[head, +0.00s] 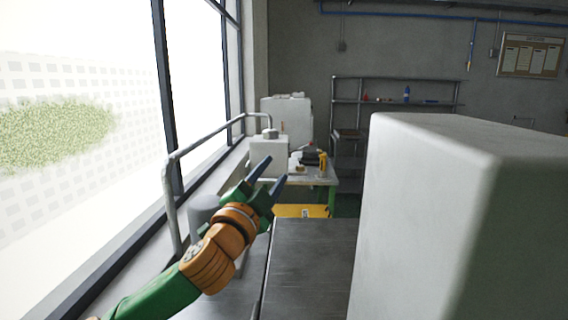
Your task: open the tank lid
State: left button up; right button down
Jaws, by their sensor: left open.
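My left gripper (276,168) is at the middle left of the head view. Its two dark fingers are apart, with nothing between them, and point up and away to the right. A white box-shaped tank (268,158) with a round grey cap (270,134) on top shows beyond the fingertips. A grey cylinder (203,210) stands to the left of my gripper, partly hidden by it. I cannot tell which of these is the tank lid. My right gripper is not in view.
A large pale block (440,220) fills the right foreground. A bent metal rail (200,148) runs along the window on the left. A grey metal surface (308,270) lies bare between arm and block. A cluttered table (322,180) and shelves (395,103) stand farther back.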

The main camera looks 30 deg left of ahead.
aim_at(311, 263)
jog(key=k+l, duration=0.85)
